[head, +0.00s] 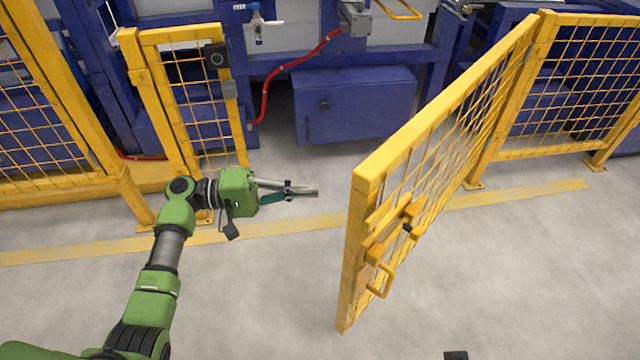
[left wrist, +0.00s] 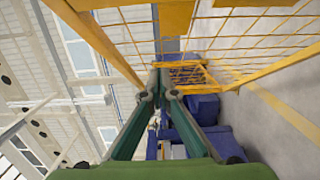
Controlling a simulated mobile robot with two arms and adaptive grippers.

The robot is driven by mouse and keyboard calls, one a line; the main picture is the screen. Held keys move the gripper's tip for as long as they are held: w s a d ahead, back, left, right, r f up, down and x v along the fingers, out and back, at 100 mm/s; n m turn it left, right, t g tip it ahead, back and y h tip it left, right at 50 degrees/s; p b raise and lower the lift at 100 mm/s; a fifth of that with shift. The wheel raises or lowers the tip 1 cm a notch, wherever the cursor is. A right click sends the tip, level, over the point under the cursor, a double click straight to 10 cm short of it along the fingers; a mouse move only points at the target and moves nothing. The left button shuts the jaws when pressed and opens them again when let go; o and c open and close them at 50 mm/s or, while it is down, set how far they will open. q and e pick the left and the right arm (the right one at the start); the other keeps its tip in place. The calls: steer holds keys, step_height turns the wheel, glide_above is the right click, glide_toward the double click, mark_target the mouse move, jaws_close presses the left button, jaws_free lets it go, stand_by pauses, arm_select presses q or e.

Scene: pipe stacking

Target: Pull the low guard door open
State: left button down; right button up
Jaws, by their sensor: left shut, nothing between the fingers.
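The low guard door (head: 353,250) is a yellow frame with wire mesh. In the head view it stands swung out from the fence line, its free end towards me and its hinge side at the fence on the right. A yellow pull handle (head: 382,281) and a latch (head: 408,229) are on its free end. My left gripper (head: 316,190) is in the opening, left of the door and apart from it. Its fingers are shut and empty; they also show in the left wrist view (left wrist: 161,92). My right gripper is not in view.
Fixed fence (head: 570,90) continues right. Blue machinery (head: 355,103) and a red cable (head: 290,63) lie behind.

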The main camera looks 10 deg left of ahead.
arm_select(q)
steer(key=s+x, duration=0.2)
steer(key=x, duration=0.9)
steer(key=shift+s+d, duration=0.25)
steer(key=shift+s, duration=0.15)
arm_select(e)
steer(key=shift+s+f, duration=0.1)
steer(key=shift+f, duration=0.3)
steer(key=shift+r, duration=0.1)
